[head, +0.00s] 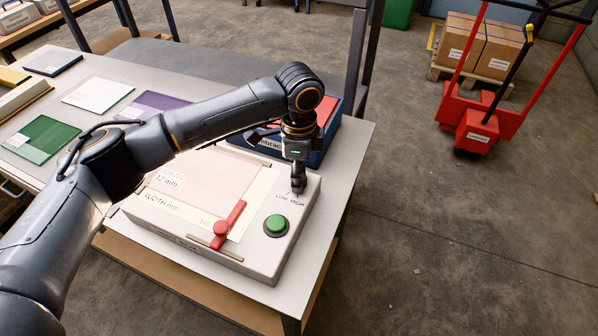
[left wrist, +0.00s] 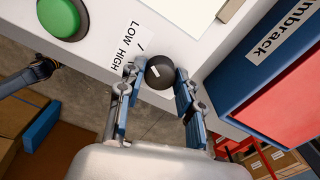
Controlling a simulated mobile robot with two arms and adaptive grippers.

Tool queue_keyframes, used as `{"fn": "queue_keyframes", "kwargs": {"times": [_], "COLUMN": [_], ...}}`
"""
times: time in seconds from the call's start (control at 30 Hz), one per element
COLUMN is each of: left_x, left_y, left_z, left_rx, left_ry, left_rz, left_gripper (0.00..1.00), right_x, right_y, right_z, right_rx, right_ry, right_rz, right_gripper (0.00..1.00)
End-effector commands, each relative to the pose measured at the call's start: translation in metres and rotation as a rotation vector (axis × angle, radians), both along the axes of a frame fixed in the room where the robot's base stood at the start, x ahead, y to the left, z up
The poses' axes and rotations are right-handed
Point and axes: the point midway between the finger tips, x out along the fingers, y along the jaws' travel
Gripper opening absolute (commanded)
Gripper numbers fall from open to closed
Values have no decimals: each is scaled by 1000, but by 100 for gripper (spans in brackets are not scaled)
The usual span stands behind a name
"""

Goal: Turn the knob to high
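The press's knob (left wrist: 160,72) is a round black knob with a white mark, best seen in the left wrist view. The words LOW and HIGH (left wrist: 126,42) are printed beside it on the white housing. My left gripper (left wrist: 161,76) straddles the knob, one finger on each side, with its fingertips close against it; it appears shut on the knob. In the head view my left gripper (head: 298,188) points down at the press (head: 262,262) and hides the knob. A dark arm end, likely my right gripper (left wrist: 45,70), shows small at the left of the wrist view.
A green button (head: 276,225) and a red lever (head: 229,224) are on the press. A blue box (head: 318,150) with red contents stands just behind it. The table (head: 345,165) holds coloured sheets at left. A red pallet truck (head: 478,128) and cartons stand on the floor at right.

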Motion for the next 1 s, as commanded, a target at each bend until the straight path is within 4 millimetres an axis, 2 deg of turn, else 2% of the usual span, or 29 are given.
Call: {"fn": "queue_keyframes", "kwargs": {"times": [0.03, 0.1, 0.13, 0.47, 0.67, 1.0], "left_x": [0, 0, 0, 0, -1, -2], "left_y": [0, 0, 0, 0, -1, -1], "left_z": [0, 0, 0, 3, 6, 8], "left_rx": [0, 0, 0, -1, 0, 0], "left_ry": [0, 0, 0, 2, 5, 6], "left_rz": [0, 0, 0, 39, 147, 452], "left_gripper": [19, 5, 1, 1, 1, 1], "right_x": [0, 0, 0, 0, 0, 0], "right_y": [0, 0, 0, 0, 0, 2], "right_z": [0, 0, 0, 11, 35, 90], "right_rx": [0, 0, 0, 0, 1, 3], "right_ry": [0, 0, 0, 1, 1, 2], "right_rz": [0, 0, 0, 0, 0, -1], "right_gripper": [0, 0, 0, 0, 0, 0]}}
